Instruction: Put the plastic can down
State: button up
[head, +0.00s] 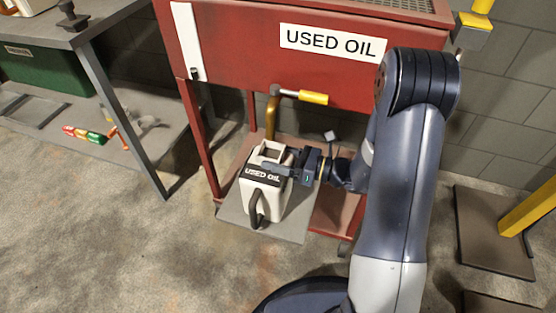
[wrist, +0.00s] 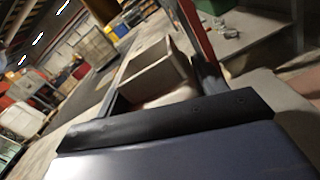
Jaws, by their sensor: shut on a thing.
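The plastic can (head: 271,205) is off-white with a black "USED OIL" label and a dark handle on its front. It stands upright over a grey plate (head: 237,216) at the foot of the red used-oil cabinet; I cannot tell whether its base touches the plate. My gripper (head: 288,168) reaches in from the right and is shut on the upper part of the can. In the wrist view the can's pale open top (wrist: 160,78) shows between the dark fingers. The can's far side is hidden.
The red "USED OIL" cabinet (head: 240,60) stands behind, with a yellow-handled tap (head: 312,97) above the can. A grey bench (head: 85,30) with a lower shelf is at left. A dark plate with a yellow post (head: 530,208) is at right. The floor in front is clear.

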jog(key=shift+f, duration=0.1)
jog(key=o, duration=1.4)
jog(key=shift+o, duration=0.2)
jog(key=shift+r, duration=0.25)
jog(key=p+v, duration=0.2)
jog(key=v, duration=1)
